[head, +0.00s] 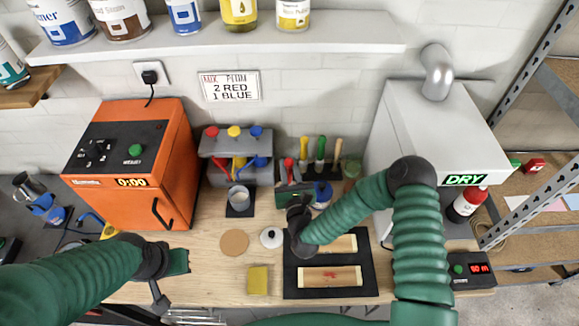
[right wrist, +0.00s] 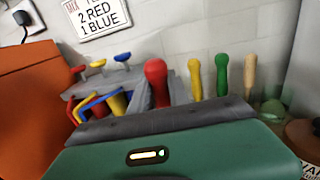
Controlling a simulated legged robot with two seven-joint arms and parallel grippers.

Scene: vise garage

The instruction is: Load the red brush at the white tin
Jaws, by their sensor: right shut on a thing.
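The red brush (head: 289,163) stands upright with its handle up, left of the other brushes at the back of the bench. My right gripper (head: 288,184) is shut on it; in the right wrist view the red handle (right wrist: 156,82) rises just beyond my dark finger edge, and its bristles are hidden. A small whitish tin (head: 238,198) stands on a black square to the left of the right gripper. A white lid-like disc (head: 271,237) with a dark knob lies in front of it. My left gripper (head: 172,275) hangs over the front left, apart from both; its opening is unclear.
Yellow, green and wooden handles (right wrist: 222,75) stand right of the red one. A grey dispenser (head: 235,143) with coloured knobs is behind the tin. Wooden panels lie on a black mat (head: 290,284). A yellow sponge (head: 258,280) and cork disc (head: 234,242) lie left of it.

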